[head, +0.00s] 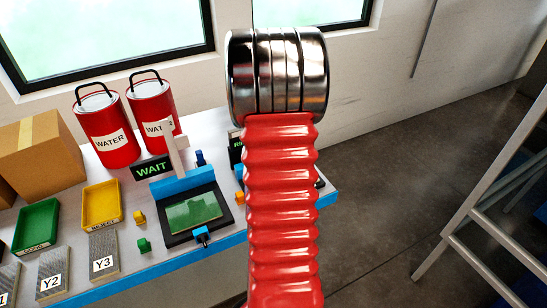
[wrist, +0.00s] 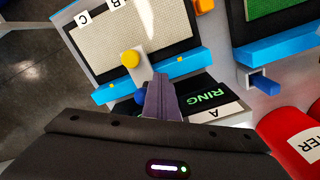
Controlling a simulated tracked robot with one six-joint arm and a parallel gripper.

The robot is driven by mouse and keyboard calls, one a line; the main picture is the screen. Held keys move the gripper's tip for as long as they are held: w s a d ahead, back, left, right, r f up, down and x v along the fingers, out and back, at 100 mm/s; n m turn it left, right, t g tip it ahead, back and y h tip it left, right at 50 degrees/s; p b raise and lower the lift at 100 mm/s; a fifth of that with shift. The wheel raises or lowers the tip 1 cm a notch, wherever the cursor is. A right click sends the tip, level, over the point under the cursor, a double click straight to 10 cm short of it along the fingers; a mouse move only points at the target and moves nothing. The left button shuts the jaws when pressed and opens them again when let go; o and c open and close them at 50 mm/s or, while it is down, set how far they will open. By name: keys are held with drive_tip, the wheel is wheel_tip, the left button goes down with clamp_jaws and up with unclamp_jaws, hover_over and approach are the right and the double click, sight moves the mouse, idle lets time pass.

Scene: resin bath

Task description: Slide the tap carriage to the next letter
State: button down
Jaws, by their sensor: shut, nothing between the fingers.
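In the wrist view my gripper (wrist: 160,80) is shut and empty. Its fingertips are close to a cream carriage piece (wrist: 143,68) with a yellow round knob (wrist: 130,58), which crosses the blue rail (wrist: 105,95) of a beige panel (wrist: 145,35). A blue peg (wrist: 140,97) lies just left of the fingers. I cannot tell whether the fingers touch the carriage or peg. The letters C (wrist: 83,17) and B (wrist: 116,3) show along the panel's far edge. In the head view my arm hides the gripper and most of this station.
A RING display (wrist: 205,97) and a card marked A (wrist: 213,113) lie beside the fingers. In the head view a green-screened bath (head: 193,213), a WAIT sign (head: 151,169), two red WATER cans (head: 107,142) and trays such as the yellow one (head: 101,205) crowd the bench.

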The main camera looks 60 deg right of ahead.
drive_tip(key=shift+s+d, duration=0.55)
drive_tip(key=shift+d, duration=0.4)
drive_tip(key=shift+s+d, duration=0.55)
drive_tip(key=shift+d, duration=0.4)
drive_tip(key=shift+s+d, duration=0.55)
drive_tip(key=shift+d, duration=0.4)
idle(0.3)
drive_tip(key=shift+w+a, duration=0.1)
drive_tip(key=shift+a, duration=0.1)
drive_tip(key=shift+w+a, duration=0.2)
drive_tip(key=shift+a, duration=0.1)
idle(0.4)
wheel_tip(320, 180, up, 9)
idle(1.5)
idle(0.4)
